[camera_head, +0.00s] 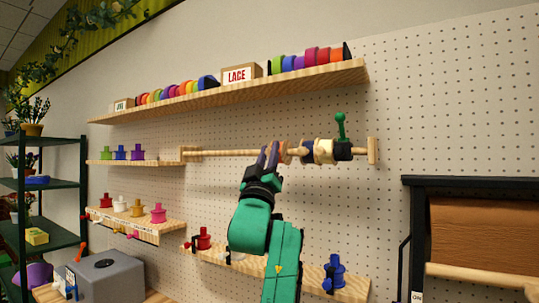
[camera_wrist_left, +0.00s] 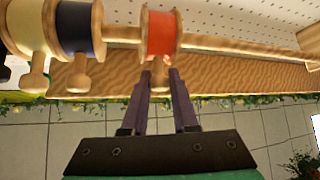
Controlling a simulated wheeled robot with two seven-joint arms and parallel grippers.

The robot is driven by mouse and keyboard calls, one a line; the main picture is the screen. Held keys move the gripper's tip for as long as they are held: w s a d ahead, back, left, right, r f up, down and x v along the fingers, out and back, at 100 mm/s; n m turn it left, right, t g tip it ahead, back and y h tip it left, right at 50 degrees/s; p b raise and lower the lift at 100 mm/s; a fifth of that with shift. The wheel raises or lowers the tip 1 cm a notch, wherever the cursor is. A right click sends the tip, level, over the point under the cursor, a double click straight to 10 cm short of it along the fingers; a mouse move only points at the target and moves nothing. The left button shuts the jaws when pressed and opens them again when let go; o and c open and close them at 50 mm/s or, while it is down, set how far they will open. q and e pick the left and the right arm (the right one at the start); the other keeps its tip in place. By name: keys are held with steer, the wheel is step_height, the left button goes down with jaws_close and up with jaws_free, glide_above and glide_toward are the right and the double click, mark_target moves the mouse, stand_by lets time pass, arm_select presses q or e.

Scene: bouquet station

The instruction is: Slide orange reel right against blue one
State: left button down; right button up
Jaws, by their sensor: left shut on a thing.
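The orange reel (camera_head: 283,152) is on a horizontal wooden rod (camera_head: 225,153), to the left of the dark blue reel (camera_head: 308,153). In the left wrist view the orange reel (camera_wrist_left: 160,33) and the blue reel (camera_wrist_left: 75,28) appear in reversed order, with a short stretch of bare rod between them. My left gripper (camera_head: 269,155) reaches up from below at the orange reel. In the wrist view its fingers (camera_wrist_left: 160,78) are shut on the small wooden handle under the orange reel. My right gripper is not in view.
A shelf of coloured rolls (camera_head: 230,97) runs above the rod. A lower shelf (camera_head: 315,280) holds spools. The rod left of the gripper is clear.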

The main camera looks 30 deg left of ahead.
arm_select(q)
steer(key=shift+a, duration=0.15)
steer(key=c, duration=0.7)
jaws_free()
steer(key=shift+w, duration=0.1)
steer(key=shift+s+f+b, duration=0.35)
steer(key=shift+f+b, duration=0.05)
steer(key=b+v, duration=0.2)
steer(key=v, duration=0.2)
steer(key=b+v, duration=0.2)
steer(key=v, duration=0.3)
steer(key=b+v, duration=0.3)
steer(key=v, duration=0.1)
steer(key=shift+s+d+f, duration=0.1)
steer(key=shift+s+d, duration=0.1)
steer(key=shift+d, duration=0.1)
